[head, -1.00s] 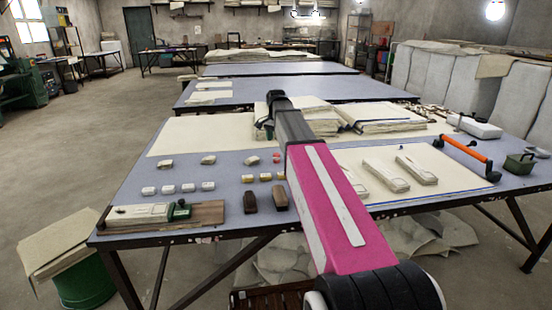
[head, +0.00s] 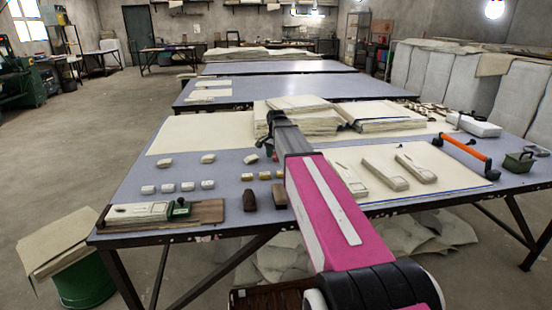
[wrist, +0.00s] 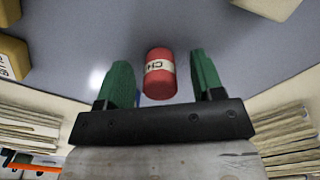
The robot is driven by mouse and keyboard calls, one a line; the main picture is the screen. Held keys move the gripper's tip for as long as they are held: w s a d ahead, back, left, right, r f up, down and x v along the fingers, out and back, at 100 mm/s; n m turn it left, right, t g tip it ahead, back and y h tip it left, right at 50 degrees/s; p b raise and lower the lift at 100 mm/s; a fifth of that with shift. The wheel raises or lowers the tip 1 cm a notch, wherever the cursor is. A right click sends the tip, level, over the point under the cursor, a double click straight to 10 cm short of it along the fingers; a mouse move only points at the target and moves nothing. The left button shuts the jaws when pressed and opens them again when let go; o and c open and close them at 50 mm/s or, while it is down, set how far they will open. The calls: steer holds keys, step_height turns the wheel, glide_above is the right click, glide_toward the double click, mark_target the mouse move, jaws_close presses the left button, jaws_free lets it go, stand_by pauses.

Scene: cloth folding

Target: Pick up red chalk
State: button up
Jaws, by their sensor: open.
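The red chalk (wrist: 159,72) is a short red cylinder with a pale label band, seen in the wrist view. It lies between the two green fingers of my gripper (wrist: 160,62), with a visible gap on each side. My gripper is open and empty. I cannot tell its exact height over the chalk. In the head view my arm hides the red chalk, and only a dark part near the end of the arm shows over the blue-grey table (head: 225,160).
Yellow chalks (head: 246,177) and white chalks (head: 167,188) lie to the left, with dark brown blocks (head: 250,200) in front. Paper stacks (head: 300,112) stand behind my arm. An orange-handled tool (head: 465,150) is on the right.

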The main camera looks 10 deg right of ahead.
mark_target(274, 153)
steer(key=c, duration=1)
steer(key=shift+r, duration=0.5)
steer(key=r, duration=0.3)
steer(key=shift+s+a+r, duration=0.35)
steer(key=shift+a, duration=0.05)
steer(key=s+a+r, duration=0.2)
steer(key=a, duration=0.1)
steer(key=s+a+r, duration=0.2)
steer(key=a, duration=0.1)
steer(key=s+a+r, duration=0.2)
steer(key=shift+a+r, duration=0.15)
steer(key=shift+a, duration=0.25)
steer(key=shift+o, duration=0.4)
